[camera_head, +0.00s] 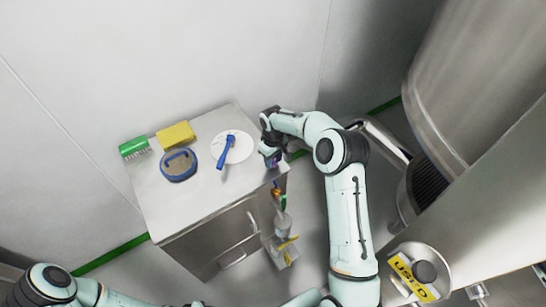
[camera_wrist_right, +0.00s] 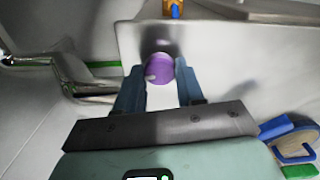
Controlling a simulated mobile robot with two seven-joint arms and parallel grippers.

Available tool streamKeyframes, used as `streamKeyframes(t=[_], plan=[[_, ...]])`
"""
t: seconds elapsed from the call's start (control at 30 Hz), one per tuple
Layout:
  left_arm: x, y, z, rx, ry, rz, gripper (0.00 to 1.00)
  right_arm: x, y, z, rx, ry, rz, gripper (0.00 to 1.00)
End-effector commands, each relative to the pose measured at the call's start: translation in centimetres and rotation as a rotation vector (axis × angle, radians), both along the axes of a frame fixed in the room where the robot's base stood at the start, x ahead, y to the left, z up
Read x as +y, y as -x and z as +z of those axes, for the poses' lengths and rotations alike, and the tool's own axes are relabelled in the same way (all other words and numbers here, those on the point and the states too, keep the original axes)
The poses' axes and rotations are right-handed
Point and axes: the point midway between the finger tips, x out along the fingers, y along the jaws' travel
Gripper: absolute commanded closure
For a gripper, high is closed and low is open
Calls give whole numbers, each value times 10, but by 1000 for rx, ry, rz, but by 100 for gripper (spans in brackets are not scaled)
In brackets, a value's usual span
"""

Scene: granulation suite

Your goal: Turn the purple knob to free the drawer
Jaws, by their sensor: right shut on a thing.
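The purple knob (camera_wrist_right: 159,69) sits on the grey metal face of the cabinet in the right wrist view. My right gripper (camera_wrist_right: 159,80) has one blue finger on each side of it and is shut on it. In the head view the right gripper (camera_head: 272,160) is at the cabinet's right edge, and only a little purple shows there. The cabinet front has bar handles, one upper (camera_head: 252,222) and one lower (camera_head: 232,259); I cannot tell which belongs to the drawer. My left arm crosses the bottom left, with its gripper out of view.
On the cabinet top (camera_head: 205,195) lie a green brush (camera_head: 134,148), a yellow sponge (camera_head: 176,135), a blue-rimmed round tool (camera_head: 179,165) and a white disc (camera_head: 240,146) with a blue-handled tool (camera_head: 227,152). A large steel vessel (camera_head: 470,90) stands at right.

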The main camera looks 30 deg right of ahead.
Motion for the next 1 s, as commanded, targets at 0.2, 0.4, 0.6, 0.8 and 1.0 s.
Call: streamKeyframes(t=[0.2, 0.4, 0.6, 0.8, 1.0], plan=[[0, -15, 13, -18, 0, 0, 57, 0, -1, 2, 3, 1, 208, 93], [0, -23, 19, -26, 0, 0, 57, 0, 0, 1, 2, 0, 398, 93], [0, -25, 21, -29, 0, 0, 57, 0, 0, 0, 2, 0, 588, 93], [0, -25, 21, -29, 0, 0, 57, 0, 1, 0, 2, 1, 776, 93], [0, -25, 21, -29, 0, 0, 57, 0, 1, 0, 3, 0, 953, 93]])
